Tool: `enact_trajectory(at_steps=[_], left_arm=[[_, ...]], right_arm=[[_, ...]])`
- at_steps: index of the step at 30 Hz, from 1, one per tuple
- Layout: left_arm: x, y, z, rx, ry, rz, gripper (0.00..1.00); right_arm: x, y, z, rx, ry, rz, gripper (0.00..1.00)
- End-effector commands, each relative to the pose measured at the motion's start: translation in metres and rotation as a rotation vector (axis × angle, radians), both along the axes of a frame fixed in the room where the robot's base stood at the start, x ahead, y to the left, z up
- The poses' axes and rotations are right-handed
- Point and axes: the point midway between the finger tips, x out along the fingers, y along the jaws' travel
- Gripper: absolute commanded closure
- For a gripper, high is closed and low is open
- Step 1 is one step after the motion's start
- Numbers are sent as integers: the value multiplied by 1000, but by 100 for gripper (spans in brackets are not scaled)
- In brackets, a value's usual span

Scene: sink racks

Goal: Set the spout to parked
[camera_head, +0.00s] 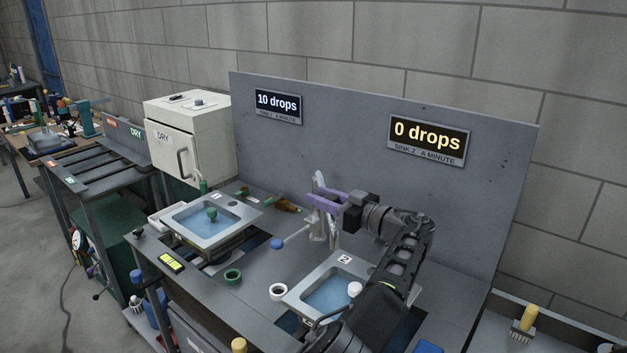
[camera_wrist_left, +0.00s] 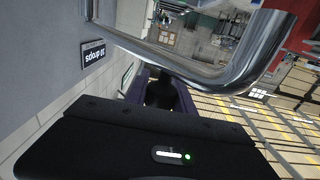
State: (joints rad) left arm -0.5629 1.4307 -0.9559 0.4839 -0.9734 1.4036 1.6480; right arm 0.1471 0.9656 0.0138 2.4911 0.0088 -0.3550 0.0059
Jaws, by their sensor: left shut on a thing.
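The chrome spout (camera_head: 319,183) rises from the counter between the two sinks, against the grey back panel. Its curved tube (camera_wrist_left: 215,78) fills much of the upper part of the left wrist view. My left gripper (camera_head: 318,201), with purple fingers, is shut on the spout at its upper part. The fingers partly hide the tube, so which way its outlet points is hard to tell. A lever with a blue knob (camera_head: 277,244) sticks out to the left from the tap's base. My right gripper does not show.
Sink 1 (camera_head: 180,218) at left and sink 2 (camera_head: 296,303) at front right hold blue water; my arm covers part of sink 2. Displays read 10 drops (camera_head: 278,105) and 0 drops (camera_head: 428,137).

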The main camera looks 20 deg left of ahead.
Motion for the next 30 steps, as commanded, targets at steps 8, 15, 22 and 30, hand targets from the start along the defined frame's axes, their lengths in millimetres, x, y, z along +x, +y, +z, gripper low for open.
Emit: enact_trajectory(at_steps=[8,15,22,30], left_arm=[[0,-2,0,0,-1,0,100],[0,-2,0,0,-1,0,64],[0,-2,0,0,-1,1,48],[0,-2,-1,0,-1,2,48]], right_arm=[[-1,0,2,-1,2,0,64],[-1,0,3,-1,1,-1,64],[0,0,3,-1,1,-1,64],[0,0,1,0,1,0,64]])
